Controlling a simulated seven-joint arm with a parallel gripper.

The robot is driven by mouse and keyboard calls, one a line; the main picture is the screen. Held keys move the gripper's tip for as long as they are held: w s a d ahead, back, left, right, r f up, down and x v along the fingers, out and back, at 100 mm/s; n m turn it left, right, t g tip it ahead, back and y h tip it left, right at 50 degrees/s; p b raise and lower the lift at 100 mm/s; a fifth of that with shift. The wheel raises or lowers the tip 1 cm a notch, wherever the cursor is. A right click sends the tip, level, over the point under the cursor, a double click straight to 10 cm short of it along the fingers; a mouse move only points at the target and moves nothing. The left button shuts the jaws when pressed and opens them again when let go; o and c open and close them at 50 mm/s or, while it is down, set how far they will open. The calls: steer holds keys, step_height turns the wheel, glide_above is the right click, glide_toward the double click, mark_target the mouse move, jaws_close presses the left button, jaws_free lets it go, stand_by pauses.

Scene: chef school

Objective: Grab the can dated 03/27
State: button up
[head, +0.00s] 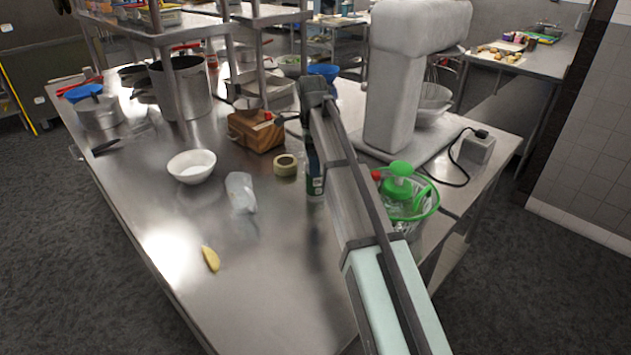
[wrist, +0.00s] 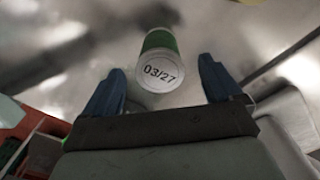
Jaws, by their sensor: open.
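The can (wrist: 160,72) shows in the wrist view with "03/27" printed in black on its pale round end and a green side beyond it. My gripper (wrist: 162,66) is open, with one blue finger on each side of the can. Visible gaps separate the can from both fingers, and it appears at or just past the fingertips. In the head view a small dark green can-like thing with a white label (head: 316,186) stands on the steel table beside my arm. My arm hides part of it, and the fingers cannot be made out there.
On the steel table (head: 265,300) are a white bowl (head: 192,167), a tape roll (head: 285,165), a clear bag (head: 241,192), a wooden block (head: 256,131) and a yellow piece (head: 210,258). A green-rimmed basket (head: 430,205) and a large mixer (head: 395,90) stand right of my arm. The table's front is mostly clear.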

mark_target(316, 180)
steer(key=shift+d+f, duration=0.15)
steer(key=shift+f, duration=1.4)
steer(key=shift+d+f, duration=0.15)
steer(key=shift+f, duration=1.4)
steer(key=shift+c, duration=0.3)
steer(key=c, duration=1.2)
steer(key=shift+r, duration=0.1)
steer(key=shift+c, duration=0.2)
